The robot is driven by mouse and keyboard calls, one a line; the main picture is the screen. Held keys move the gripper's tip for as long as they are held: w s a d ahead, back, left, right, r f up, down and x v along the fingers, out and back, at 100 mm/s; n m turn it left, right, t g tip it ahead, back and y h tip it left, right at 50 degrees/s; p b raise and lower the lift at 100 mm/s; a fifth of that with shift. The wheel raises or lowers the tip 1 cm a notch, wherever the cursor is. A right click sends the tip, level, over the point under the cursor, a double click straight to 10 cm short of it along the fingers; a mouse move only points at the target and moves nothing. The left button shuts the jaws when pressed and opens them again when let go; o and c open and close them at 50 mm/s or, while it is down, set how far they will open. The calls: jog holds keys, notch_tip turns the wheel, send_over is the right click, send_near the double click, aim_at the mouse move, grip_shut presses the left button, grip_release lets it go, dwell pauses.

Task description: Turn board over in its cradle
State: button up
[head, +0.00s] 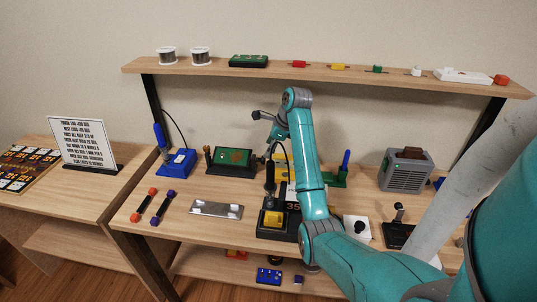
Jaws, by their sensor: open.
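A green board (233,156) lies flat in a dark cradle (230,173) on the workbench, left of my arm. Its upper face shows a few small marks, and a small upright knob stands at the cradle's left end. My gripper (257,116) is small and dark in the head view. It is open and appears empty, raised above the bench near the board's upper right and apart from it. My teal arm partly hides the bench right of the board. The board's underside is hidden.
A blue soldering stand (178,162) is left of the cradle, and a metal plate (217,209) lies in front. A black station with a yellow part (273,219) stands by my arm. A grey box (406,170) is at right. The shelf (330,70) overhangs behind.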

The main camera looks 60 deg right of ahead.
jog(key=shift+d+x, duration=0.2)
jog(key=shift+x, duration=3.4)
jog(key=shift+s, duration=0.1)
jog(key=c, duration=1.2)
jog(key=shift+o, duration=0.2)
jog(key=shift+a+f, duration=0.1)
